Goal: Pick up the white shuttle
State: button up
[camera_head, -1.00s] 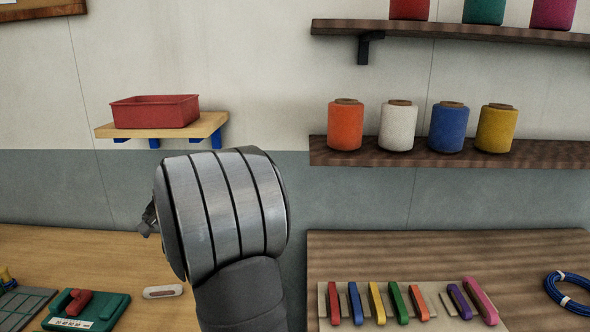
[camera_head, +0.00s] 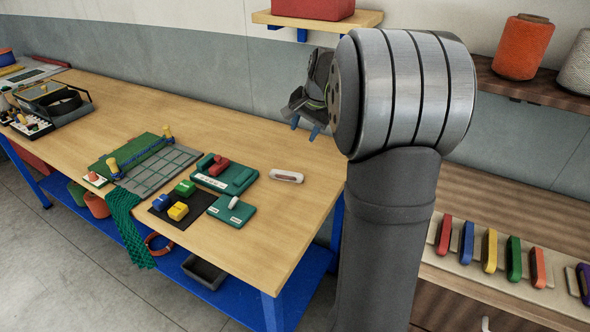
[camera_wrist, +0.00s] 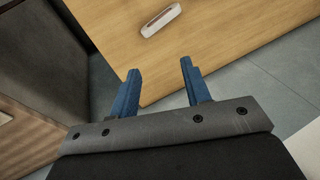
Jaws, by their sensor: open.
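The white shuttle (camera_head: 286,176) is a small rounded bar with a brownish middle. It lies flat on the wooden workbench (camera_head: 255,245), near its right end and right of the green trays. It also shows at the top of the wrist view (camera_wrist: 161,20). My gripper (camera_head: 305,127) is above the bench near the shuttle, with its blue fingers pointing down. In the wrist view its fingers (camera_wrist: 159,70) are apart with nothing between them, and the shuttle lies beyond the fingertips. Nothing hides the shuttle.
Green trays (camera_head: 225,175) and a black mat with coloured blocks (camera_head: 160,216) sit left of the shuttle. A wall shelf (camera_head: 372,20) with a red bin is above. A rack of coloured bars (camera_head: 463,264) stands on the right bench. Bench surface around the shuttle is clear.

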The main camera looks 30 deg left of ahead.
jog(key=w+a+f+m+g+h, duration=0.1)
jog(key=w+a+f+m+h, duration=0.1)
jog(key=w+a+m, duration=0.3)
jog(key=m+g+h, duration=0.1)
jog(key=m+h, duration=0.1)
jog(key=m, duration=0.8)
send_over(286, 172)
notch_tip(286, 172, down, 2)
notch_tip(286, 172, down, 17)
jog(key=shift+s+d+f, duration=0.1)
jog(key=shift+f, duration=0.1)
grip_shut()
